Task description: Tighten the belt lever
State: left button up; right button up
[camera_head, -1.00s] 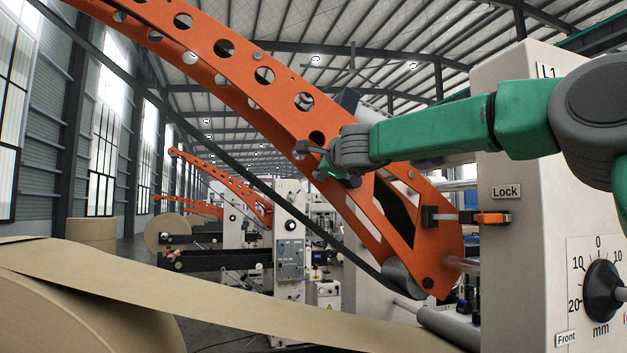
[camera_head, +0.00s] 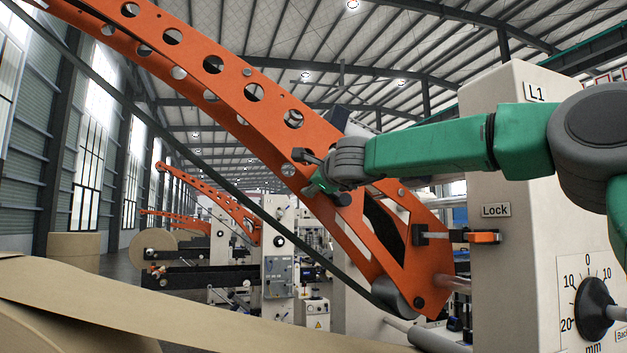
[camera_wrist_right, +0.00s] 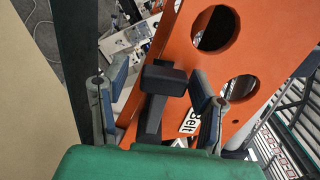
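The belt lever (camera_wrist_right: 152,112), a black stem with a blocky dark head, stands at the orange arm (camera_wrist_right: 205,95) in the right wrist view. A white "Belt" label (camera_wrist_right: 190,121) is beside it. My right gripper (camera_wrist_right: 158,78) is open, with one finger on each side of the lever and visible gaps between. In the head view my right gripper (camera_head: 318,172) is at the middle of the perforated orange arm (camera_head: 247,93). The lever is hard to tell from the fingers there. My left gripper is not in view.
A pale machine housing (camera_head: 520,150) at right carries a "Lock" label (camera_head: 496,210), an orange-tipped lock lever (camera_head: 484,237) and a black dial (camera_head: 594,309). A kraft paper web (camera_head: 150,312) crosses the lower left. A dark strap runs diagonally below the orange arm.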

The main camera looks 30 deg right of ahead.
jog(key=shift+d, duration=0.2)
jog(key=shift+s, duration=0.1)
jog(key=v, duration=1.1)
jog(key=shift+s+a, duration=0.2)
